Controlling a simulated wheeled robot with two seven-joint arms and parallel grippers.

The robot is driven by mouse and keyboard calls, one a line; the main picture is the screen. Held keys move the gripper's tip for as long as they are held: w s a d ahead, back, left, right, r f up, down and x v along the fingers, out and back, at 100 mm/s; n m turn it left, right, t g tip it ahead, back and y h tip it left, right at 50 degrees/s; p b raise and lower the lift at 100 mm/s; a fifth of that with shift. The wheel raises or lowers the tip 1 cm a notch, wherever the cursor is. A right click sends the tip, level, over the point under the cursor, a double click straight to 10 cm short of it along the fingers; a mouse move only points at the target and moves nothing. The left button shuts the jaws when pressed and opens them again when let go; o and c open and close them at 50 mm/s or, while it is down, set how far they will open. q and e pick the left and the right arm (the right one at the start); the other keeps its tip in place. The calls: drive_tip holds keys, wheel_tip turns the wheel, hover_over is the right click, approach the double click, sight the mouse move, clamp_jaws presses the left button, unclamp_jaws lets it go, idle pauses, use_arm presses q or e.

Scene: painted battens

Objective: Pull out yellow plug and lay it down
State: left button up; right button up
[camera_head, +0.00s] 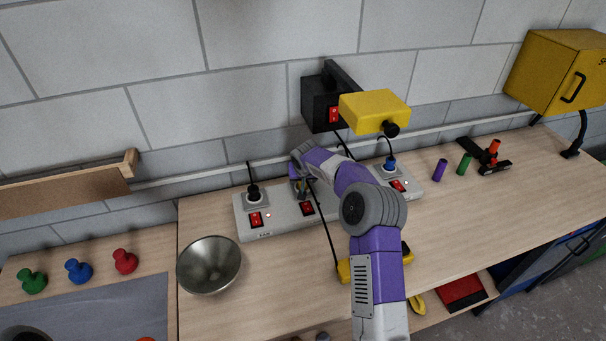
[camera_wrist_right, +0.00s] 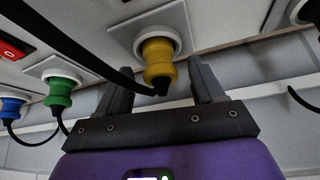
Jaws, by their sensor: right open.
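The yellow plug (camera_wrist_right: 158,62) sits in a white round socket of the power strip (camera_head: 255,232), with a black cable leading off it in the right wrist view. My right gripper (camera_wrist_right: 161,80) is open, with its two dark fingers either side of the plug's outer end and visible gaps between. In the head view the right gripper (camera_head: 301,187) is over the middle of the strip, and the yellow plug is not clearly visible there. A green plug (camera_wrist_right: 58,90) and a blue plug (camera_wrist_right: 12,107) sit in neighbouring sockets. My left gripper is not in view.
A black plug (camera_head: 253,192) stands at the strip's left end. A metal bowl (camera_head: 209,265) stands in front of it. A yellow box (camera_head: 375,111) projects above the strip. Purple (camera_head: 440,169) and green (camera_head: 464,164) cylinders stand at right. The table's right front is clear.

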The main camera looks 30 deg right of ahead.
drive_tip(key=shift+w+d+f, duration=0.15)
drive_tip(key=shift+w+f, duration=0.25)
drive_tip(key=shift+f, duration=0.2)
drive_tip(key=c, duration=1.2)
drive_tip(key=shift+r, duration=0.1)
drive_tip(key=shift+r+p, duration=0.85)
drive_tip(key=shift+r, duration=0.65)
